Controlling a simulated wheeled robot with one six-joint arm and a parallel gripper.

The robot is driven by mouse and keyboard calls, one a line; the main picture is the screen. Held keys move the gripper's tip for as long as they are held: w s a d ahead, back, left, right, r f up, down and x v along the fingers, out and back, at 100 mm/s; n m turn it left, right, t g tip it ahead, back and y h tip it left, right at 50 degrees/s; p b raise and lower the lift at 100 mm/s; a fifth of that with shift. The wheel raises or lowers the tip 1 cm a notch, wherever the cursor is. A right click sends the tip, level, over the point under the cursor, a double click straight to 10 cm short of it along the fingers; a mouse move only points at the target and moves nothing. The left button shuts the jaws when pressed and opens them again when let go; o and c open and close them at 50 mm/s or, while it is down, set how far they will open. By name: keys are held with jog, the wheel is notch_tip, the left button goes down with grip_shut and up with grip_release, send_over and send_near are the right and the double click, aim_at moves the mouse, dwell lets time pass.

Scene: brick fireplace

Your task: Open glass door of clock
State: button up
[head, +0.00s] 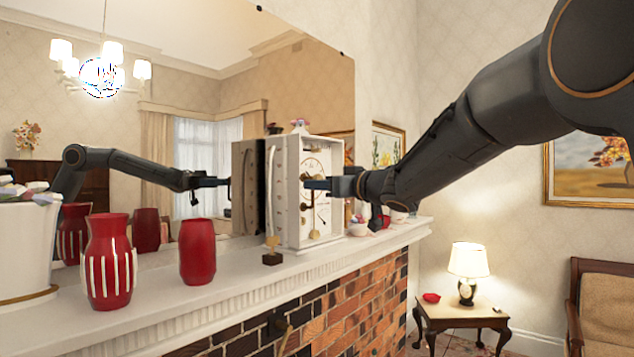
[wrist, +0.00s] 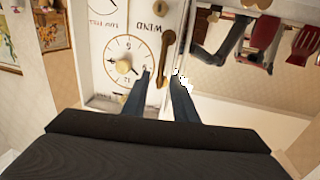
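The white clock (head: 294,190) stands upright on the mantel, with a round dial and brass parts on its front. Its glass door is hard to make out, and I cannot tell its position. In the wrist view the dial (wrist: 124,62) appears upside down, beside a long brass handle (wrist: 166,58) near the front's edge. My gripper (head: 308,184) is in front of the clock, partly covering the dial. In the wrist view my gripper (wrist: 162,75) is open, its fingers apart on either side of the handle's lower end. I cannot tell whether either finger touches it.
Two red vases, one striped (head: 109,262) and one plain (head: 197,252), and a white planter (head: 25,250) stand left on the mantel (head: 240,278). A small brass-topped object (head: 272,257) sits before the clock. A large mirror (head: 215,95) rises behind.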

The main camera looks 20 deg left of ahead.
jog(key=shift+w+a, duration=0.25)
jog(key=shift+a, duration=0.15)
grip_shut()
dwell(1.3)
